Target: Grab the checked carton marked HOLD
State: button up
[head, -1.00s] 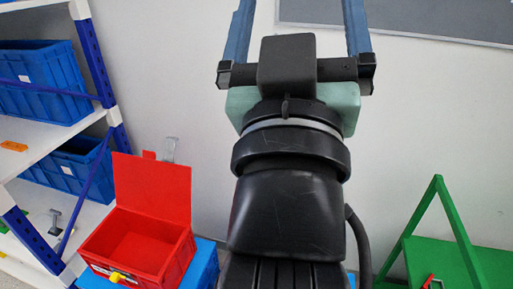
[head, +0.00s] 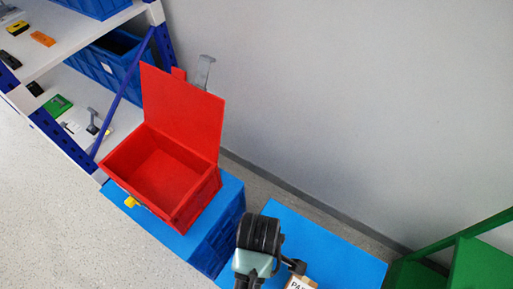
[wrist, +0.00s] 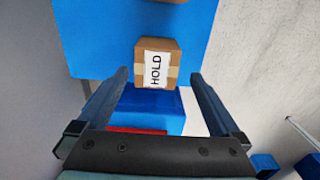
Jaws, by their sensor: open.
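The carton marked HOLD (wrist: 156,63) shows in the wrist view, brown with paler tan patches and a white label with sideways black letters. It rests on a blue tabletop (wrist: 95,40) near its edge. My gripper (wrist: 157,76) is open, one finger on each side of the carton as seen in this view. The carton appears beyond the fingertips, with no contact visible.
An open red box (head: 160,165) stands on a blue crate (head: 215,240) to the left. Shelves (head: 75,45) are at far left, a green frame (head: 480,262) at lower right. A wall is behind.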

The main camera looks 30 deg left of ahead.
jog(key=f, duration=0.3)
jog(key=f+b, duration=0.1)
jog(key=f, duration=0.5)
jog(key=shift+w+a+f, duration=0.2)
jog(key=shift+a, duration=0.1)
jog(key=shift+r, duration=0.1)
jog(key=c, duration=1.4)
